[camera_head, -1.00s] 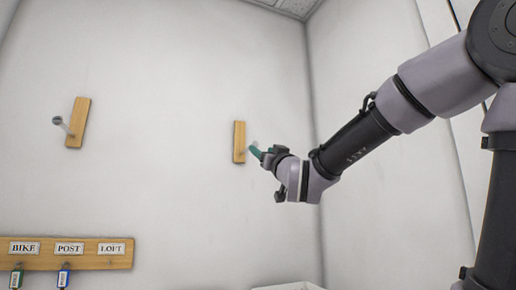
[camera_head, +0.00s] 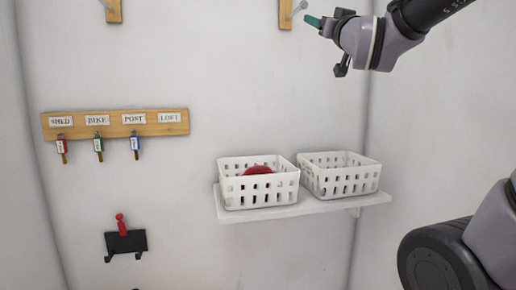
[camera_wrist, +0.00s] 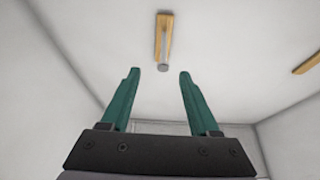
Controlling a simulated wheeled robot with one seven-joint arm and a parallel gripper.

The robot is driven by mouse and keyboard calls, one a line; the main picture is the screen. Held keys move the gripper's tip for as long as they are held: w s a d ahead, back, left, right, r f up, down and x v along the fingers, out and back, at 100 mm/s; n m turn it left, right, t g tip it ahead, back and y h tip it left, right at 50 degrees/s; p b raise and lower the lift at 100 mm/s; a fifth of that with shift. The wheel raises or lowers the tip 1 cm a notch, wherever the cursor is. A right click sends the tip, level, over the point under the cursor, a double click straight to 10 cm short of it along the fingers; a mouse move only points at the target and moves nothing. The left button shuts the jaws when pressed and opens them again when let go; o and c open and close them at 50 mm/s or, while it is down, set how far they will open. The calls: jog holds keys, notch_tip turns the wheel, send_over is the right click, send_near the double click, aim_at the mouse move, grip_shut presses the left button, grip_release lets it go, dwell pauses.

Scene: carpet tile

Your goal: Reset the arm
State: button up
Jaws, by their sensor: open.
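My gripper (camera_head: 316,21) is at the top right of the head view, with its green fingers pointing left toward a wooden wall block with a peg (camera_head: 290,12). In the wrist view my gripper (camera_wrist: 160,72) shows its two green fingers spread apart with nothing between them. The wooden block (camera_wrist: 162,30) and its pale peg show beyond the fingertips, apart from them. My arm reaches in from the right side of the head view.
A labelled key board (camera_head: 160,130) carries several keys, with no key under LOFT. A white shelf (camera_head: 300,208) holds two white baskets, the left basket (camera_head: 262,190) with a red thing inside. A black hook plate (camera_head: 126,242) with a red item is lower left. Another block (camera_head: 113,10) is upper left.

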jog(key=d+f+m+g+h, duration=0.25)
jog(key=f+g, duration=0.25)
jog(key=f, duration=0.4)
jog(key=s+d+f+m+g, duration=0.1)
jog(key=s+d+f+g, duration=0.1)
jog(key=s+f+g, duration=0.3)
jog(key=s+d+f+m+g, duration=0.1)
jog(key=s+f+m+g, duration=0.1)
jog(key=s+f+g, duration=0.3)
jog(key=s+f, duration=0.3)
jog(key=f, duration=0.4)
jog(key=shift+s+d+g, duration=0.15)
jog(key=shift+d+g, duration=0.15)
jog(key=shift+d, duration=0.1)
jog(key=shift+f+m+y, duration=0.1)
jog(key=shift+m+y, duration=0.15)
